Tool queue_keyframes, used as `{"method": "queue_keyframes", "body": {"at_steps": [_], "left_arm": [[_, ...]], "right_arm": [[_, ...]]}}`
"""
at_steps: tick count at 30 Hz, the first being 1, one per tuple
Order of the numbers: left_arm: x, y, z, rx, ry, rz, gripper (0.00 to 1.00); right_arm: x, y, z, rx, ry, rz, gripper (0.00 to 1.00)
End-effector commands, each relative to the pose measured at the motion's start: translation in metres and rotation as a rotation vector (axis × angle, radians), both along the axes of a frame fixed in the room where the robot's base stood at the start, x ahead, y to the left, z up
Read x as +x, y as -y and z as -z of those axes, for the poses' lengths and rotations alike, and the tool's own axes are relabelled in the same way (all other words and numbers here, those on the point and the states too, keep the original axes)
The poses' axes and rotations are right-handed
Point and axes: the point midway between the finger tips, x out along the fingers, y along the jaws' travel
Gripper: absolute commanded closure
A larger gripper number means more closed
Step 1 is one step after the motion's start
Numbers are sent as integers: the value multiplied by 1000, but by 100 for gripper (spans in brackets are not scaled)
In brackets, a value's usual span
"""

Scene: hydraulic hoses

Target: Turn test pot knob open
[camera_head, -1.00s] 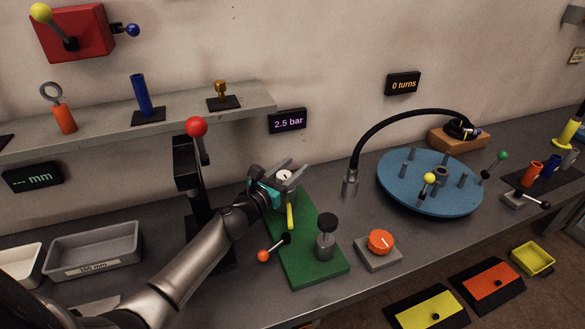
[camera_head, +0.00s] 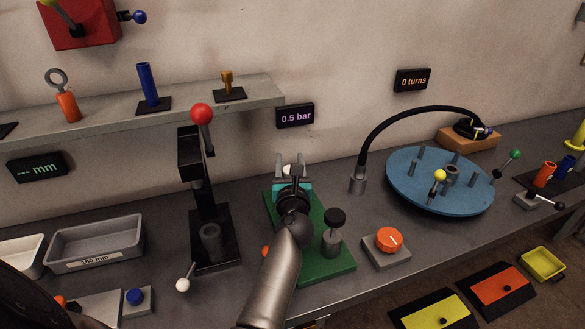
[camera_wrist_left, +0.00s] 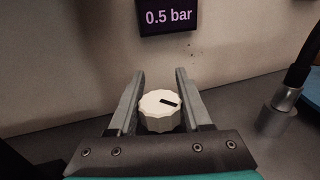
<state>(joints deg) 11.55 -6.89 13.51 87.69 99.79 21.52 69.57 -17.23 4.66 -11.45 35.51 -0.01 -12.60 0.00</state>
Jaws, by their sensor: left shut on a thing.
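The white fluted knob (camera_wrist_left: 160,108) with a black mark sits between the two grey fingers of my left gripper (camera_wrist_left: 158,88) in the left wrist view. The gripper is shut on it. In the head view my left gripper (camera_head: 291,163) stands over the green base plate (camera_head: 325,258), and only a little of the white knob (camera_head: 287,170) shows between its fingers. The pressure display (camera_head: 296,116) on the wall reads 0.5 bar; it also shows in the left wrist view (camera_wrist_left: 167,16). My right gripper is not in view.
A black-capped grey post (camera_head: 334,232) stands on the green plate, close right of my left arm. An orange dial (camera_head: 389,240) is farther right. A black press with a red ball (camera_head: 201,114) stands to the left. A blue turntable (camera_head: 420,185) with a hose is at right.

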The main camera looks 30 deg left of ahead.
Motion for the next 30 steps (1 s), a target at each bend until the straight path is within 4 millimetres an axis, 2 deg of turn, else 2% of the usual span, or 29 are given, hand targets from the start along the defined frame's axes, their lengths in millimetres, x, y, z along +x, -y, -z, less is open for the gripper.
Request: {"method": "queue_keyframes", "body": {"at_steps": [6,22,23,30], "left_arm": [[-1,-2,2,-2,-1,-70,100],[-2,-3,1,0,-2,-92,100],[-2,-3,1,0,-2,-92,48],[-2,-3,1,0,-1,-91,21]], "right_arm": [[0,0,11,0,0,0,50],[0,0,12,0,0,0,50],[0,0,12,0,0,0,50],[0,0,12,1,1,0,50]]}}
